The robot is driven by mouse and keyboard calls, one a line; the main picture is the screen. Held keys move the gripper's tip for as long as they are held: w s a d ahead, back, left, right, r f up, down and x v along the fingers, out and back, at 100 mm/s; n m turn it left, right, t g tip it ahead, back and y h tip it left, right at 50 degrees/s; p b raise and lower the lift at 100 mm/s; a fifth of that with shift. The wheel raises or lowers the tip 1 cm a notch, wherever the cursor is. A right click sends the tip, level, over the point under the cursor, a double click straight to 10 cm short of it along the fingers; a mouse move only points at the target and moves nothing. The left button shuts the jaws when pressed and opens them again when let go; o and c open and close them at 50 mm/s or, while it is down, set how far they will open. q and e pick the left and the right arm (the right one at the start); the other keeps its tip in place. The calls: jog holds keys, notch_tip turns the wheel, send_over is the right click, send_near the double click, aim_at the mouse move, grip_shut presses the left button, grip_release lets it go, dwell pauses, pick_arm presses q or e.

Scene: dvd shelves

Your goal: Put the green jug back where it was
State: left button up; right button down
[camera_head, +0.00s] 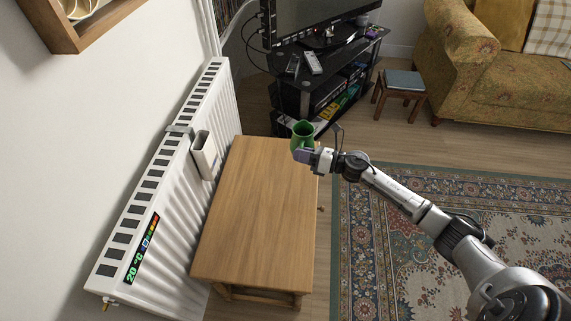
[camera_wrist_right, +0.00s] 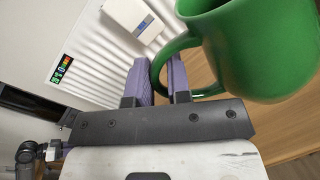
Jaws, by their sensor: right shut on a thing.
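The green jug (camera_head: 302,133) is at the far right corner of the wooden table in the head view. It also fills the upper right of the right wrist view (camera_wrist_right: 262,48). My right gripper (camera_head: 305,156) is shut on the jug's handle, with its purple fingers (camera_wrist_right: 161,82) on either side of the handle. The jug looks upright. I cannot tell whether its base touches the table. My left gripper is not in view.
The wooden table (camera_head: 257,205) has a bare top. A white radiator (camera_head: 165,185) with a small white holder (camera_head: 203,155) stands along its left. A black TV stand (camera_head: 290,98) is behind, and a small stool (camera_head: 402,82) stands to the right.

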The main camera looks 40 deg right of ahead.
jog(key=w+f+b, duration=0.1)
jog(key=w+f, duration=0.1)
jog(key=w+a+f+b, duration=0.1)
jog(key=w+f, duration=0.1)
jog(key=f, duration=0.1)
jog(key=w+f+b, duration=0.2)
jog(key=f, duration=0.1)
jog(key=shift+a, duration=0.35)
jog(key=shift+r, duration=0.1)
jog(key=shift+f, duration=0.2)
jog(key=c, duration=1.1)
grip_release()
jog(key=shift+r, duration=0.1)
